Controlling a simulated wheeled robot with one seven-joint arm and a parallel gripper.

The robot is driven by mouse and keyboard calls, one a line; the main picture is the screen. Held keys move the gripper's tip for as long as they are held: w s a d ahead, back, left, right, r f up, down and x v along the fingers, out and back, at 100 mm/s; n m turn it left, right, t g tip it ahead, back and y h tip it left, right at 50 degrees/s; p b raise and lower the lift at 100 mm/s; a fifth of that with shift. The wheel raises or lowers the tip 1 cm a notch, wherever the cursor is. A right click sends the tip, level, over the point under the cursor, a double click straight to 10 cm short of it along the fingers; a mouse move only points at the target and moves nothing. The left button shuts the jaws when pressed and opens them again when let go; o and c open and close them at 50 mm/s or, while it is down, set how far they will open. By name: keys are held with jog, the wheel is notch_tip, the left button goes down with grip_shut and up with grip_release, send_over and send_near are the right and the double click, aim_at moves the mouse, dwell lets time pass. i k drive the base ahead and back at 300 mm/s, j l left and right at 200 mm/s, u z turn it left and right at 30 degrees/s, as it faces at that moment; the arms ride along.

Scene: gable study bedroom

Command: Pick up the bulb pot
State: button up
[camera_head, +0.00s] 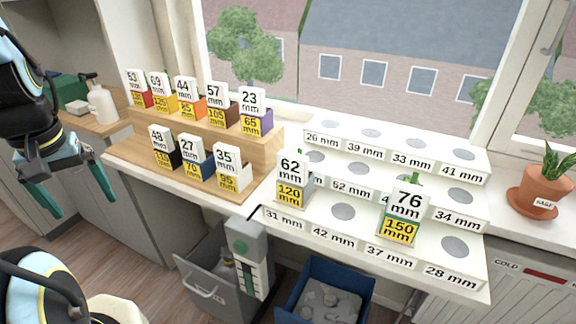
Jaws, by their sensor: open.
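No thing in view is marked as the bulb pot, so I cannot tell which it is. A terracotta pot (545,186) with a green plant and a small name tag sits on a saucer at the far right. My gripper (83,209) is open and empty at the left, in front of the cabinets, apart from the stands.
A wooden two-step rack (188,186) holds several small coloured items with size cards. The white stand has labelled round recesses, many empty. Below are a grey bin (203,285) and a blue bin (297,308). A soap bottle (101,104) stands at the left.

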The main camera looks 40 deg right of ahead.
aim_at(167, 150)
jog(key=i+j, duration=0.15)
jog(key=i, duration=0.25)
jog(key=i+j, duration=0.15)
jog(key=i, duration=0.3)
